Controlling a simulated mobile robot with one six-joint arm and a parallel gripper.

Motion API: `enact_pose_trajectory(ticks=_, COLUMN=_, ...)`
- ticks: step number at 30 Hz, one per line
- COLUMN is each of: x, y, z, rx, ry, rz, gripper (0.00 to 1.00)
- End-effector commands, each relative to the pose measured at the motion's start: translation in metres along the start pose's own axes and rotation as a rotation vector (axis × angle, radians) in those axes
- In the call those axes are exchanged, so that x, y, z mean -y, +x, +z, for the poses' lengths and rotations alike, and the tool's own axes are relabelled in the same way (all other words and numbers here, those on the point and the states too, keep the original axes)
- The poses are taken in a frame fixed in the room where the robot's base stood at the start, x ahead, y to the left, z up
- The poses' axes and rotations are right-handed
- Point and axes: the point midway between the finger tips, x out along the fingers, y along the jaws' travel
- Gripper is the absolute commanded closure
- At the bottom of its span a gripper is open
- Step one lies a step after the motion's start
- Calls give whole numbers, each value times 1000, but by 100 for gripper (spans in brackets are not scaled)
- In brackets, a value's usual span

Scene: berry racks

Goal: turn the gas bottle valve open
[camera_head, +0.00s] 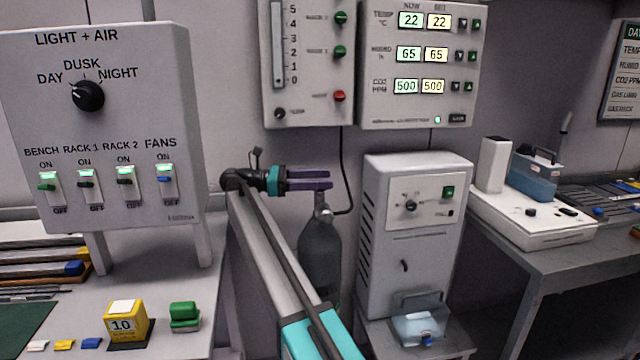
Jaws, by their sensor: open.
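The grey gas bottle (320,252) stands upright against the back wall, between the bench and the white cabinet unit. Its valve top (324,212) shows just below my gripper; a dark hose runs from it up the wall. The valve's knob is not clearly visible and seems hidden behind the fingers. My gripper (328,180) points right with two purple fingers, one above the other, with a gap between them. It is open and empty, at the height of the bottle's top. I cannot tell whether it touches the valve.
A light and air switch panel (120,140) stands on the left bench. A flow panel (306,60) and a climate display (420,65) hang above the bottle. A white cabinet unit (412,240) stands close to the bottle's right.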

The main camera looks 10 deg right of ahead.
Motion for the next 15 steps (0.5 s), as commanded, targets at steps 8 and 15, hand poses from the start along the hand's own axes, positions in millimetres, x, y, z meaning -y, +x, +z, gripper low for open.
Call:
enact_pose_trajectory(ticks=8, x=9, y=2, z=23, rx=0, ry=0, rz=0, gripper=46)
enact_pose_trajectory(ticks=15, x=30, y=4, z=25, rx=1, ry=0, rz=0, gripper=46)
